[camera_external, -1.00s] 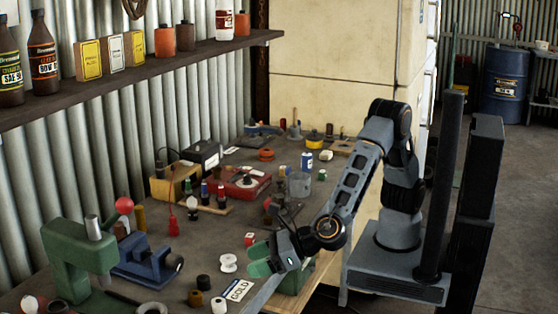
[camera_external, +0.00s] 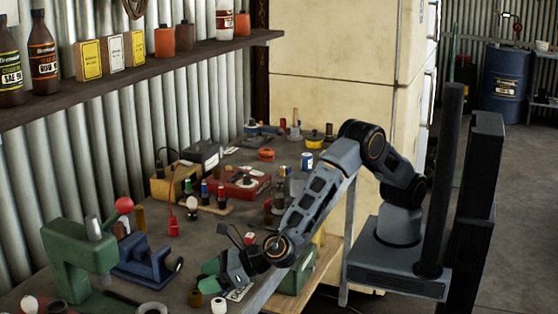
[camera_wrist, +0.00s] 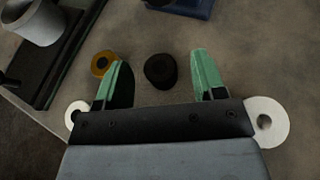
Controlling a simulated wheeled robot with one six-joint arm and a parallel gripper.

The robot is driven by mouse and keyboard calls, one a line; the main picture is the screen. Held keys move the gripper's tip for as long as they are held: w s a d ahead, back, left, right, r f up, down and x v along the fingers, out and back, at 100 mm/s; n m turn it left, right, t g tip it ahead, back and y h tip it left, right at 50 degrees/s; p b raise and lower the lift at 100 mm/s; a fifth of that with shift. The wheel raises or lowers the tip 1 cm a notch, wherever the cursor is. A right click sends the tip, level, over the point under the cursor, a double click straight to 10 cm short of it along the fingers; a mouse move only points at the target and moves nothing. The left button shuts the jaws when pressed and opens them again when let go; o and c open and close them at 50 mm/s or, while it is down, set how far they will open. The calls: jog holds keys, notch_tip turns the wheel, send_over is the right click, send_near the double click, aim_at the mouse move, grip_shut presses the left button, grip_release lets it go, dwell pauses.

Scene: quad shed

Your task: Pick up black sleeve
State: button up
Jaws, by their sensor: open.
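The black sleeve (camera_wrist: 160,71) is a short dark ring on the bench, seen in the wrist view between the two green fingertips, a little nearer the left one. No contact shows. My gripper (camera_wrist: 160,60) is open and empty, its fingers on either side of the sleeve in that view. How high it is above the bench is hard to tell. In the external view my gripper (camera_external: 209,276) reaches over the bench's front part and its fingers hide the sleeve.
A brown-gold sleeve (camera_wrist: 103,63) lies close to the left finger. White rings (camera_wrist: 266,121) lie at the right and left of the gripper. A green press (camera_external: 75,255) and a blue vise (camera_external: 142,260) stand to the left on the bench.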

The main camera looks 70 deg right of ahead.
jog(key=shift+w+a+f, duration=0.1)
jog(key=shift+w+f, duration=0.1)
jog(key=shift+w, duration=0.1)
jog(key=c, duration=1)
jog(key=shift+r, duration=0.1)
